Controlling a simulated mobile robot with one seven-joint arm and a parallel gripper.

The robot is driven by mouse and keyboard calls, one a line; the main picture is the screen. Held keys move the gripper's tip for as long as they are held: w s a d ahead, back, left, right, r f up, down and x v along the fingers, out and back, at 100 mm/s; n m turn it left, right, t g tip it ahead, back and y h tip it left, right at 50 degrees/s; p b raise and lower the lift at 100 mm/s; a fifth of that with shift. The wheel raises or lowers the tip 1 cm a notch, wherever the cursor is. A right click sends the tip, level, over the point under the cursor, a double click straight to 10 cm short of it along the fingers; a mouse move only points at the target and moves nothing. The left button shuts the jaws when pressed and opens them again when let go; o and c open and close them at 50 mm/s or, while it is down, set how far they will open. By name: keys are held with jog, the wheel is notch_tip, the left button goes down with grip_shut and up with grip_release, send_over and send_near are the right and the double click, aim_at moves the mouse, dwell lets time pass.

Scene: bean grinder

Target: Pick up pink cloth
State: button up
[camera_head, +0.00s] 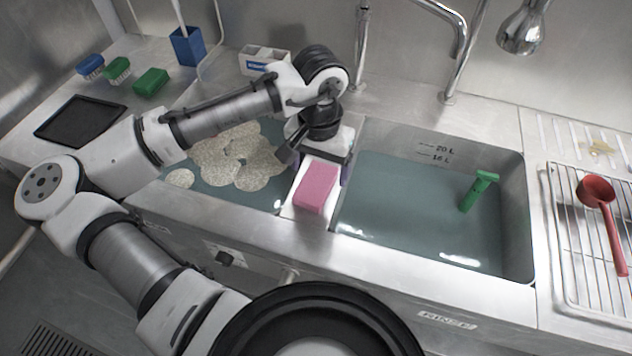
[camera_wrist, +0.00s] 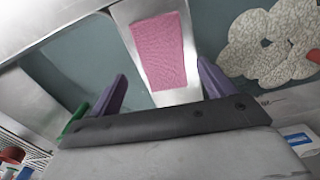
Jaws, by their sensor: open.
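The pink cloth (camera_head: 315,187) is a small block-like folded piece. It lies on the steel divider (camera_head: 299,212) between the two sink basins. In the wrist view the cloth (camera_wrist: 159,51) shows between and beyond the two purple fingers. My gripper (camera_head: 318,172) is just behind and above the cloth in the head view, with its fingers spread wide. In the wrist view my gripper (camera_wrist: 163,88) is open and empty. No contact between fingers and cloth shows. Part of the fingers is hidden by the gripper body in the head view.
The left basin holds water with foam patches (camera_head: 240,160). The right basin (camera_head: 400,210) holds water and a green handled tool (camera_head: 477,190). A red ladle (camera_head: 600,205) lies on a wire rack (camera_head: 570,240) at right.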

aim_at(316, 182)
jog(key=f, duration=0.4)
jog(key=shift+a+f+p, duration=0.1)
jog(key=shift+a+p, duration=0.15)
jog(key=shift+p, duration=0.1)
jog(key=c, duration=1.1)
notch_tip(316, 182, up, 20)
jog(key=shift+r+b, duration=0.1)
jog(key=shift+b, duration=0.8)
